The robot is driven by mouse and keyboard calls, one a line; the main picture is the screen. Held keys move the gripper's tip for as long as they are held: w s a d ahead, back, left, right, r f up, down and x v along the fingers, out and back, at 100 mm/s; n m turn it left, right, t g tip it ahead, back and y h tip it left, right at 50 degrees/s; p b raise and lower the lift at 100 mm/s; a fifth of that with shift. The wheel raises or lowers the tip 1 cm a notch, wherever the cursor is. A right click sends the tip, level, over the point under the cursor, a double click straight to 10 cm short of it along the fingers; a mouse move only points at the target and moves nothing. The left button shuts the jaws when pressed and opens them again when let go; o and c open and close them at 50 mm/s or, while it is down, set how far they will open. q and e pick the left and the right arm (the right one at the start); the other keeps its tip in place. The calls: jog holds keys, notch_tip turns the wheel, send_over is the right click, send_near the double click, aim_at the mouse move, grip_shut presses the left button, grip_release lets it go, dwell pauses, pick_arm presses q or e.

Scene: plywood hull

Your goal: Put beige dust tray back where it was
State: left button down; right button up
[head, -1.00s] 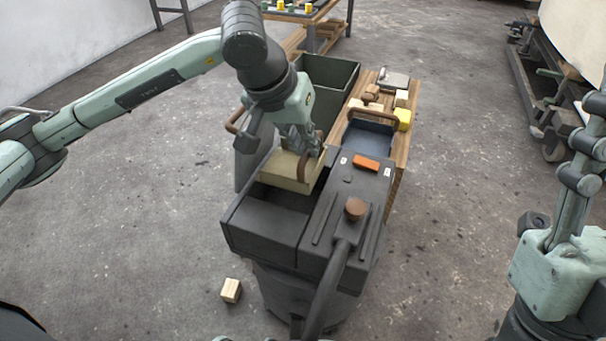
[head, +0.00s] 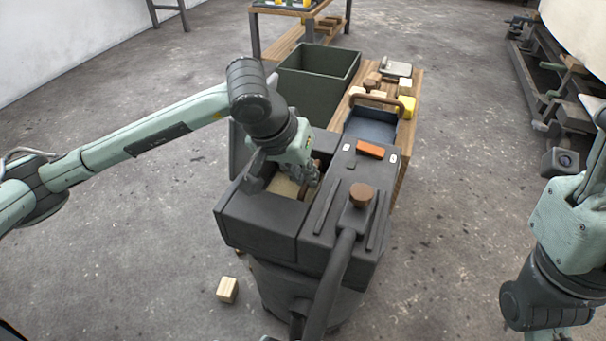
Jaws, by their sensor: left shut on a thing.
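The beige dust tray (head: 283,187) is in the open-topped bay of the dark grey machine (head: 262,229), at its back part. Only some of its beige surface shows above the dark walls; the rest is hidden by the walls and my left gripper. My left gripper (head: 306,183) is over the bay, shut on the tray's brown handle. I cannot tell whether the tray rests on the bay's floor. My right arm is at the right edge, away from the machine, and its gripper is not in view.
A dark green bin (head: 318,88) stands behind the machine. Beside it, a wooden bench (head: 402,150) carries wood blocks and a yellow block (head: 405,107). A dark blue tray (head: 370,125) with a brown handle is at the machine's back right. A wood block (head: 228,290) lies on the floor.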

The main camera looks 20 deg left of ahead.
pick_arm(q)
jog(key=shift+f, duration=0.15)
jog(key=c, duration=1.9)
grip_release()
jog(key=shift+o, duration=0.2)
